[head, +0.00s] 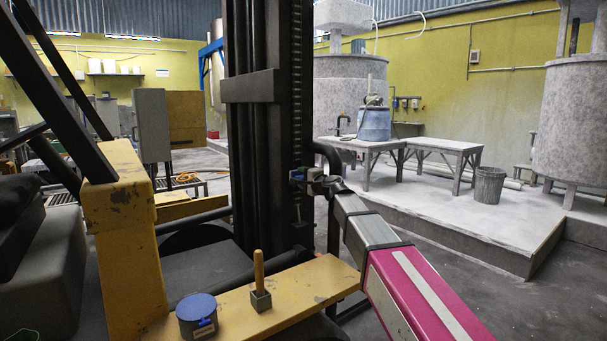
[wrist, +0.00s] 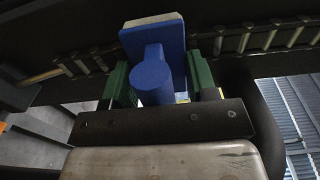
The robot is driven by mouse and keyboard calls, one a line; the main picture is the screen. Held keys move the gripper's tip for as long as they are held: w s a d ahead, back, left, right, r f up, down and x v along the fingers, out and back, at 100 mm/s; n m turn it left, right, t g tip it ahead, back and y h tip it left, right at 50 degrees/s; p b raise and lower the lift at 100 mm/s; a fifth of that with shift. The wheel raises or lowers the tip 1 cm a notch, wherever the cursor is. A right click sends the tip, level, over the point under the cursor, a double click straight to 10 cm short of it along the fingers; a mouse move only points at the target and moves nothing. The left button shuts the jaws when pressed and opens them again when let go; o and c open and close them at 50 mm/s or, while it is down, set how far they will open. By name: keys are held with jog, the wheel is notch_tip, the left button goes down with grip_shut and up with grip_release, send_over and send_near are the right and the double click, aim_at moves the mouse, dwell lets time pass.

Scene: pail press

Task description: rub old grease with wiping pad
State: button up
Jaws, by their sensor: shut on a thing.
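My gripper (wrist: 160,85) has green fingers and is shut on the blue handle of the wiping pad (wrist: 150,38). The pad has a blue backing plate and a pale grey face turned away from the wrist. In the head view my gripper (head: 314,181) is small, at the lower right side of the black mast (head: 254,86). A chain-like strip (head: 303,90) runs up the mast; it also shows behind the pad in the wrist view (wrist: 262,40). I cannot tell whether the pad touches it. I cannot make out the old grease.
A yellow ledge (head: 330,283) in front of me bears a blue-lidded tin (head: 197,318) and a wooden handle (head: 258,268) standing in a small grey block (head: 261,300). A yellow post (head: 125,240) rises at the left. A grey bench (head: 440,148) and bucket (head: 488,185) stand farther back.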

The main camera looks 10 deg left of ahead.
aim_at(298, 195)
jog(key=shift+f, duration=2.25)
jog(key=shift+w+a+f, duration=0.1)
jog(key=shift+f, duration=1.7)
jog(key=v, duration=0.6)
jog(key=v, duration=0.3)
jog(key=shift+a, duration=0.1)
